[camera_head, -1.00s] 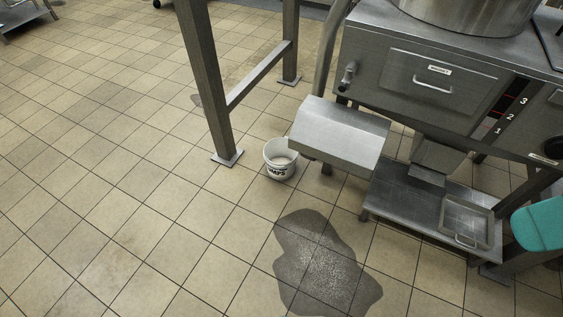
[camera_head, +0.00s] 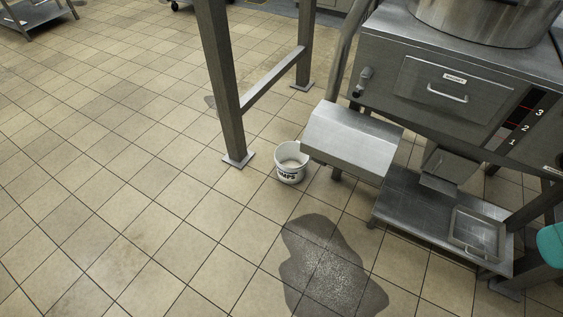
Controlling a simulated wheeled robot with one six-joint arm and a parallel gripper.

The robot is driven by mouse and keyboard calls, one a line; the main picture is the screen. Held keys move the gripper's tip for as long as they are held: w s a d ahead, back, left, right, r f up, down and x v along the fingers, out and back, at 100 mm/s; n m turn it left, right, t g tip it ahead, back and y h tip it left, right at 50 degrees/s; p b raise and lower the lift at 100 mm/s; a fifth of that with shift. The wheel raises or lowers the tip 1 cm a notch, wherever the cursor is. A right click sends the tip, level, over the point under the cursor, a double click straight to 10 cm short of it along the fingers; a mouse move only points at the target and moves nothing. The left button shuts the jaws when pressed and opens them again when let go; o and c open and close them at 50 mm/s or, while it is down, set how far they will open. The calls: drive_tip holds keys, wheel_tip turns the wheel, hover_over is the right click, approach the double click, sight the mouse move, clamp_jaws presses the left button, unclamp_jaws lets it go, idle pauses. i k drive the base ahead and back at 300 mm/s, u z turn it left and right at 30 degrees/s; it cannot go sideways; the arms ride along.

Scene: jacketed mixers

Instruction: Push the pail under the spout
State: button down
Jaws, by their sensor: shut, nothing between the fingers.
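The pail (camera_head: 290,165) is a small white bucket with dark lettering. It stands upright on the tiled floor, beside the left end of a sloped metal hood (camera_head: 352,140). The hood's corner overlaps the pail's rim in the picture. A square metal chute (camera_head: 443,165) hangs under the mixer body (camera_head: 440,85), right of the hood and above a low metal shelf (camera_head: 410,205). It looks like the spout, though I cannot tell for sure. The pail is well to the left of this chute. My gripper is not in view.
A grey steel frame leg (camera_head: 223,90) with a foot plate stands just left of the pail. A dark wet patch (camera_head: 325,270) covers the floor in front. A teal object (camera_head: 553,245) is cut off at the right edge.

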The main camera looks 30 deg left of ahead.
sight(291, 164)
drive_tip(key=z, duration=0.05)
drive_tip(key=k, duration=0.45)
drive_tip(key=u, duration=0.95)
drive_tip(key=i, duration=0.8)
drive_tip(key=u, duration=0.7)
drive_tip(key=i, duration=1.75)
drive_tip(key=z, duration=0.45)
